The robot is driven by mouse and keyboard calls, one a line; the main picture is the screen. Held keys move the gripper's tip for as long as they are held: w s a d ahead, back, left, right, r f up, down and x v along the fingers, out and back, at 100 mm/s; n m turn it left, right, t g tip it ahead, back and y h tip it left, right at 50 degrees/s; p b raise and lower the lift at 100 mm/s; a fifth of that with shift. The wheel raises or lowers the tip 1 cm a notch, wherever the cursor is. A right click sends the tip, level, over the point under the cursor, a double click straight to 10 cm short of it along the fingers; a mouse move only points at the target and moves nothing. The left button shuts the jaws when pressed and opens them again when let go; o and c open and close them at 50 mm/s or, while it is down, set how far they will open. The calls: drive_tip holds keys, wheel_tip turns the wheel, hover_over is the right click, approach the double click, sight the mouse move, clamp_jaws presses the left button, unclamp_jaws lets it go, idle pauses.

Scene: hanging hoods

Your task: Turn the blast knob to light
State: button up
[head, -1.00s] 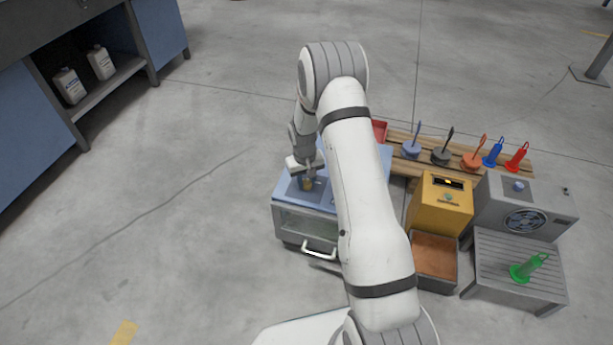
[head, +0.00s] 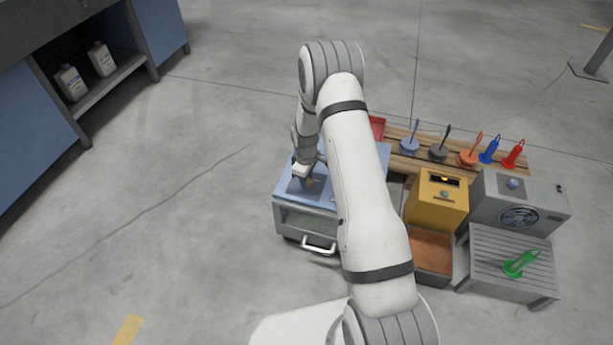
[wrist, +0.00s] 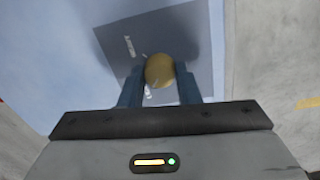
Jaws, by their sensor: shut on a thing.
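The blast knob is a round yellow knob (wrist: 159,70) on a grey panel (wrist: 190,45) set in the top of a light blue cabinet (head: 288,198). The panel carries small white marks that I cannot read. In the wrist view my gripper (wrist: 160,82) has one blue finger on each side of the knob and is shut on it. In the head view my gripper (head: 306,178) points down at the panel and hides most of the knob. My arm covers the cabinet's right side.
Right of the cabinet stand a yellow box (head: 436,205), an open brown-filled bin (head: 432,268) and a grey fan unit (head: 545,193). A slatted table (head: 488,262) bears a green hood (head: 520,264). Several coloured pieces stand on a wooden rack behind. The floor at left is clear.

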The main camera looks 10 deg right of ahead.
drive_tip(key=shift+n, duration=0.4)
drive_tip(key=o, duration=1)
drive_tip(key=shift+c, duration=0.2)
drive_tip(key=shift+s+a+r+p, duration=0.1)
drive_tip(key=shift+r+p, duration=0.5)
drive_tip(key=shift+r, duration=1.35)
drive_tip(key=shift+s+r+p, duration=0.1)
drive_tip(key=shift+r+p, duration=0.5)
drive_tip(key=shift+r, duration=1.35)
drive_tip(key=shift+r, duration=0.15)
